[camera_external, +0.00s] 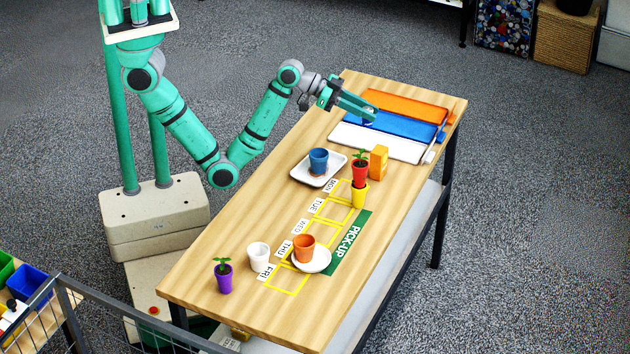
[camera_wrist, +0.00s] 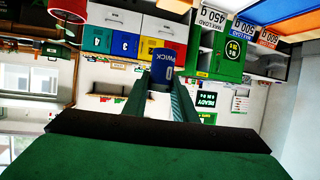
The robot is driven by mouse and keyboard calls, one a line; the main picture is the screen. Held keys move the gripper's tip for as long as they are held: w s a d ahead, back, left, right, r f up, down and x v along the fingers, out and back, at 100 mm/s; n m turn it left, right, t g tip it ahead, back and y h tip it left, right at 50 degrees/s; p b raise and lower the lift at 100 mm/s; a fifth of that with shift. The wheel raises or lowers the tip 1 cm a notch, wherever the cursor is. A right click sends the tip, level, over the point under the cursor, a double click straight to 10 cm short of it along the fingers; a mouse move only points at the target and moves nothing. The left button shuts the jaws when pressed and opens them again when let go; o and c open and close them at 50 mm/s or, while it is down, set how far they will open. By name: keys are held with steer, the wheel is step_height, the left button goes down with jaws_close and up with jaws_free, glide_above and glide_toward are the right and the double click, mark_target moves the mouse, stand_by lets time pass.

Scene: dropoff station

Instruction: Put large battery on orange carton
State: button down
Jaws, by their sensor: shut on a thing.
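My gripper (camera_external: 368,110) is held out over the back of the table, above the blue tray, with its fingers pointing right. In the wrist view, its two green fingers are shut on a blue block with white lettering (camera_wrist: 162,67), which I take to be the large battery. In the external view only a small pale bit shows at the fingertips. The orange carton (camera_external: 378,161) stands upright on the table, in front of the white tray and right of the red pot. Nothing shows on its top. My gripper is behind it, apart from it.
Orange (camera_external: 405,104), blue (camera_external: 419,131) and white (camera_external: 375,142) trays lie at the back. A red pot with a plant (camera_external: 360,175) stands on a yellow pot close by the carton. A blue cup (camera_external: 318,160) sits on a small white tray. More pots stand toward the front.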

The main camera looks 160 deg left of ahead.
steer(key=a+f, duration=0.1)
steer(key=w+a+f, duration=0.1)
steer(key=f, duration=0.1)
steer(key=a+f, duration=0.1)
steer(key=shift+w+a+f, duration=0.2)
steer(key=shift+w+f, duration=0.05)
steer(key=shift+f, duration=0.15)
steer(key=shift+w+a+f, duration=0.1)
steer(key=shift+a+f, duration=0.05)
steer(key=shift+f, duration=0.8)
steer(key=shift+a+f, duration=0.15)
steer(key=shift+f, duration=0.8)
steer(key=shift+f, duration=0.15)
steer(key=c, duration=1.4)
jaws_free()
steer(key=shift+c, duration=0.2)
steer(key=shift+d+r, duration=0.2)
steer(key=shift+r, duration=0.05)
steer(key=v, duration=1.1)
steer(key=shift+s+d, duration=0.25)
steer(key=shift+r, duration=0.1)
